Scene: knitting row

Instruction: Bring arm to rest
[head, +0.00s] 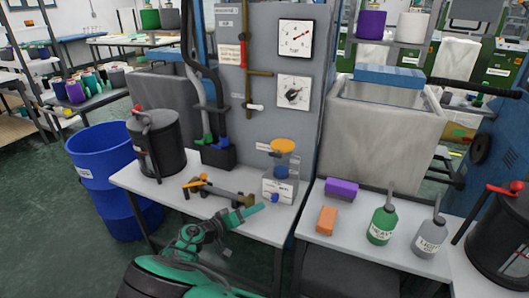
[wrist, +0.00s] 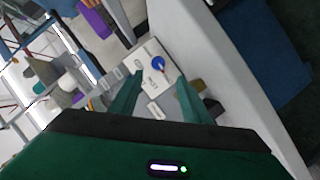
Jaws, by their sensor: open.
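My gripper (head: 244,212) is green and sits over the front part of the left white table (head: 150,184) in the head view. Its arm reaches up from the bottom of the picture. In the wrist view my gripper (wrist: 155,97) shows two green fingers spread apart with nothing held between them. Beyond the fingers lies a pale box with a blue knob (wrist: 157,64). In the head view a white box (head: 277,190) with a blue knob stands just beyond the gripper, apart from it.
A tool with orange handles (head: 205,186) lies left of my gripper. A black canister (head: 155,145) and a blue barrel (head: 102,165) stand further left.

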